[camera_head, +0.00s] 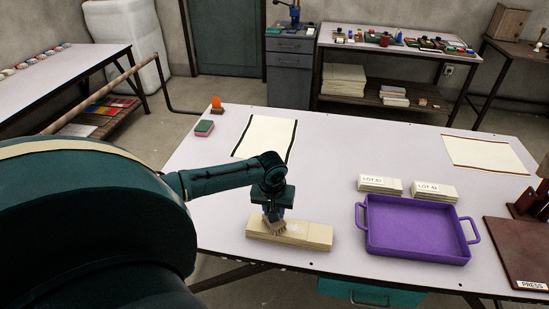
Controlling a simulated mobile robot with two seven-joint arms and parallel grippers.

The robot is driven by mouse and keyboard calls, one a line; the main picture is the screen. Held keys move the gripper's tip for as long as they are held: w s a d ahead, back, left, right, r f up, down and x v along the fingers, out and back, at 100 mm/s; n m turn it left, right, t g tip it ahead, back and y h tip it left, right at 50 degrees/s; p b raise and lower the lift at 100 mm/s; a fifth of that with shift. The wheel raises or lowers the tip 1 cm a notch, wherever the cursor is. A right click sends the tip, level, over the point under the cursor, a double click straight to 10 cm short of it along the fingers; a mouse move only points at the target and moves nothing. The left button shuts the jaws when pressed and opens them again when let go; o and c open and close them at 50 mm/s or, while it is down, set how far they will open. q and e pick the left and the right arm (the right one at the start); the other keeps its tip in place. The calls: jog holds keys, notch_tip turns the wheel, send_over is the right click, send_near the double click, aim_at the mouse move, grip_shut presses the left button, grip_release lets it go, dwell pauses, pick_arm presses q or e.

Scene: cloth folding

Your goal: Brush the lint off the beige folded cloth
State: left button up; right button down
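The beige folded cloth (312,236) lies flat as a narrow stack near the front edge of the table, left of the purple tray. My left arm reaches in from the left, and its gripper (272,208) points down over the left half of the cloth. It is shut on a brush (273,226), whose pale bristles spread against the top of the cloth. The gripper and brush hide part of the cloth. Pale marks show on the cloth right of the bristles; they are too small to identify surely. My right gripper is not in view.
A purple tray (364,240) stands right of the cloth, with stacks marked LOT (379,184) behind it. A brown press (515,250) is at the far right. A green-and-red sponge (204,128), an orange-topped item (217,104) and a dark-edged sheet (266,135) lie farther back.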

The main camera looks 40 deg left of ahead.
pick_arm(q)
jog(key=shift+w+d+f, duration=0.1)
jog(key=shift+w+d, duration=0.7)
jog(key=shift+d, duration=0.65)
jog(key=shift+w+d+r, duration=0.1)
jog(key=shift+w+d, duration=0.75)
jog(key=shift+d, duration=0.55)
jog(key=shift+w+d+f, duration=0.1)
jog(key=shift+w+d, duration=0.7)
jog(key=shift+d, duration=0.65)
jog(key=shift+a, duration=0.1)
notch_tip(320, 180, up, 6)
jog(key=shift+a+r, duration=0.1)
jog(key=shift+r, duration=0.15)
jog(key=shift+r, duration=1.4)
